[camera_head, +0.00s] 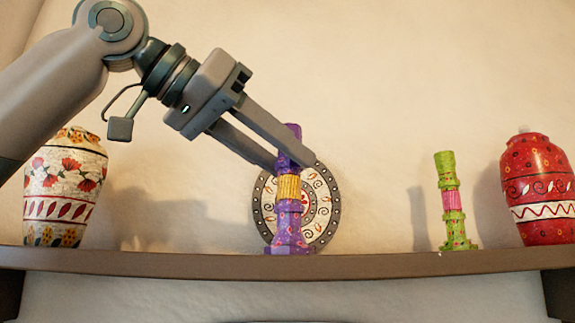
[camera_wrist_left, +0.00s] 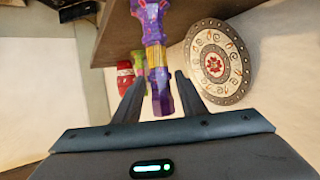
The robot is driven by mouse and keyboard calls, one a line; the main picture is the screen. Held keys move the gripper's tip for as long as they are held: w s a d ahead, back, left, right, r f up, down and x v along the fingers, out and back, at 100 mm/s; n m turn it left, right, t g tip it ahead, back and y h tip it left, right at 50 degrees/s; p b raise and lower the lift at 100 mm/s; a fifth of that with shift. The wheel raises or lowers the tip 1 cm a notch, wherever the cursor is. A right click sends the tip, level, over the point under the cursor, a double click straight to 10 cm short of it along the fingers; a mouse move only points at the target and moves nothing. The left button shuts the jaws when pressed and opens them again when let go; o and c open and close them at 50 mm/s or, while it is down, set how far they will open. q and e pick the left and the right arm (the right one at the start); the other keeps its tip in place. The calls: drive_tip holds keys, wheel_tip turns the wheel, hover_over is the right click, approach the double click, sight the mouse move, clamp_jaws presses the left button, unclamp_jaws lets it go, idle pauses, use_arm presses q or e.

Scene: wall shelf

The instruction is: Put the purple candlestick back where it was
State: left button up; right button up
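The purple candlestick (camera_head: 290,220), with a yellow band, stands upright on the shelf in front of a round patterned plate (camera_head: 322,205). My left gripper (camera_head: 292,161) reaches in from the upper left, with one finger crossing in front of the candlestick's upper part. In the left wrist view, the purple candlestick (camera_wrist_left: 161,98) shows between the two spread fingers of my left gripper (camera_wrist_left: 160,76), with a gap visible on each side. The left gripper is open. My right gripper is in neither view.
The wooden shelf (camera_head: 375,266) also holds a white floral vase (camera_head: 62,195) at the left, a green candlestick (camera_head: 453,230) with a pink band and a red vase (camera_head: 540,185) at the right. Free shelf lies between the purple and green candlesticks.

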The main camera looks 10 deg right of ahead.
use_arm(q)
drive_tip(key=b+v, duration=0.2)
drive_tip(key=v, duration=0.8)
drive_tip(key=shift+a+b, duration=0.25)
drive_tip(key=shift+b, duration=0.15)
drive_tip(key=shift+s, duration=0.15)
